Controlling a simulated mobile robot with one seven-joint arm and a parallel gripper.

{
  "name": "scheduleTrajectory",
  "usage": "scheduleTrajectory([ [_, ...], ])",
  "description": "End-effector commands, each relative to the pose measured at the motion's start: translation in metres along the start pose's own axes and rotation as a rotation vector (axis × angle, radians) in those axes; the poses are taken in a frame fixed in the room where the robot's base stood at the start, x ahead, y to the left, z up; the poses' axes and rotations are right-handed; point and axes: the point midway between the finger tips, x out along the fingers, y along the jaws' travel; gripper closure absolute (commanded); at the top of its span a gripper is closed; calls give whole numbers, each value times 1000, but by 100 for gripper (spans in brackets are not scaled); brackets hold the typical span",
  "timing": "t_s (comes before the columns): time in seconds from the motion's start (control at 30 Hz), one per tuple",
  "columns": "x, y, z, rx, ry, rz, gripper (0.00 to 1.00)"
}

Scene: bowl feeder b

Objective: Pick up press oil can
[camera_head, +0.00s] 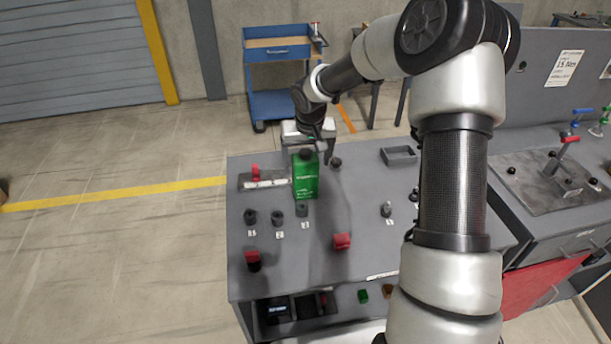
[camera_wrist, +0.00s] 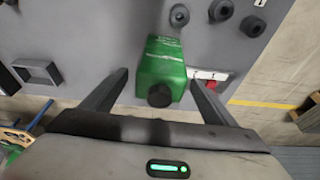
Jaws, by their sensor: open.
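The press oil can (camera_head: 305,180) is a green box-shaped can with a dark cap, standing upright on the grey bench top (camera_head: 350,210). In the wrist view the green can (camera_wrist: 163,62) shows with its black cap facing the camera. My gripper (camera_head: 318,145) is behind and above the can in the head view. In the wrist view its two fingers lie on either side of the can, with a gap to each side, so my gripper (camera_wrist: 160,88) is open and holds nothing. The can's lower part is partly hidden in the wrist view.
A red-handled switch on a pale plate (camera_head: 265,183) lies left of the can. Several dark knobs, including one knob (camera_head: 250,217), and a red block (camera_head: 342,241) stand in front. A small open tray (camera_head: 398,156) is at right. A blue cart (camera_head: 279,75) stands beyond.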

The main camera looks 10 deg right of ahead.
Motion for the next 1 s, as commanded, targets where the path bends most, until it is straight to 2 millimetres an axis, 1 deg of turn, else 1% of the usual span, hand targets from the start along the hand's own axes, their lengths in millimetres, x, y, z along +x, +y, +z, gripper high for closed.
scheduleTrajectory([
  [0.03,6,0,0,-1,-1,-1,20],
  [0.17,12,-1,0,0,0,0,20],
  [0.27,21,-1,0,-2,-3,-1,20],
  [0.43,48,-2,-1,-2,-3,-2,20],
  [0.5,56,-2,-1,-1,-2,-1,20],
  [0.63,63,-1,-2,-1,0,0,20],
  [0.8,63,-1,-2,-1,0,0,20],
  [0.83,63,-1,-2,-1,0,0,21],
  [0.97,63,-1,-2,-1,0,0,43],
  [1.0,63,-1,-2,-1,0,0,50],
])
